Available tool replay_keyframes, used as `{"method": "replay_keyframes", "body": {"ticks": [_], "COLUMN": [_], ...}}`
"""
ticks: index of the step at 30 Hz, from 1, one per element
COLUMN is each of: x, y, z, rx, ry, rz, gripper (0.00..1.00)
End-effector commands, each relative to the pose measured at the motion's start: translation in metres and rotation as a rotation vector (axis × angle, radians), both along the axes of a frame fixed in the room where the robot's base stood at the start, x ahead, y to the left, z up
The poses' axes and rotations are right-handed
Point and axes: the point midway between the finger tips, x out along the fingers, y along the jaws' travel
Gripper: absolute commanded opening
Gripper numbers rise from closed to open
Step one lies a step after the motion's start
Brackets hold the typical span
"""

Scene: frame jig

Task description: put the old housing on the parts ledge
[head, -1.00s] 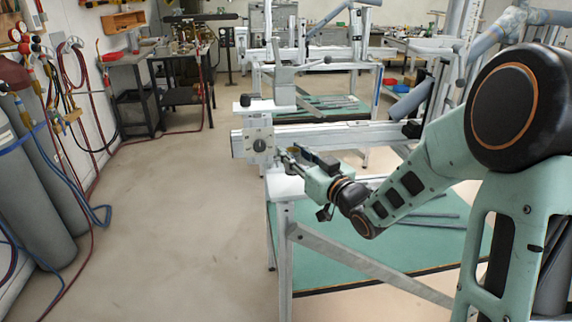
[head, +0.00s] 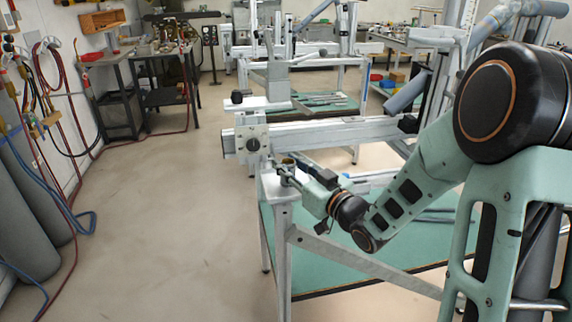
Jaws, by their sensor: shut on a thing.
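My gripper (head: 284,174) is at the near left corner of the frame jig, low and just right of the square end plate with a round dark knob (head: 252,144). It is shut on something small. A small brownish round part (head: 288,161) shows at the fingertips and may be the old housing, but it is too small to be sure. A pale flat ledge (head: 272,188) on top of the jig's front leg lies just below the fingers; it may be the parts ledge. I cannot tell whether the part touches it.
The jig's white beam (head: 330,133) runs right behind my gripper. A green lower shelf (head: 340,250) with bars lies under the jig. Gas cylinders and hoses (head: 35,200) stand at the left wall. The floor (head: 170,220) between is clear.

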Motion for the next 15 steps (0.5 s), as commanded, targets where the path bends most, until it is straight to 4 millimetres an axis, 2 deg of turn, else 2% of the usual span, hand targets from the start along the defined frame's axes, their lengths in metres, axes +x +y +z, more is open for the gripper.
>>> {"method": "replay_keyframes", "body": {"ticks": [6,7,11,15], "x": [0.0002,0.0002,0.0001,0.0001], "y": [0.0003,0.0003,0.0003,0.0003], "z": [-0.0039,-0.0032,-0.0025,-0.0025], "rx": [0.001,0.000,0.000,0.000], "ry": [-0.001,0.000,0.000,0.000], "rz": [0.000,0.000,0.000,0.000], "gripper": [0.00,0.28,0.42,0.44]}}
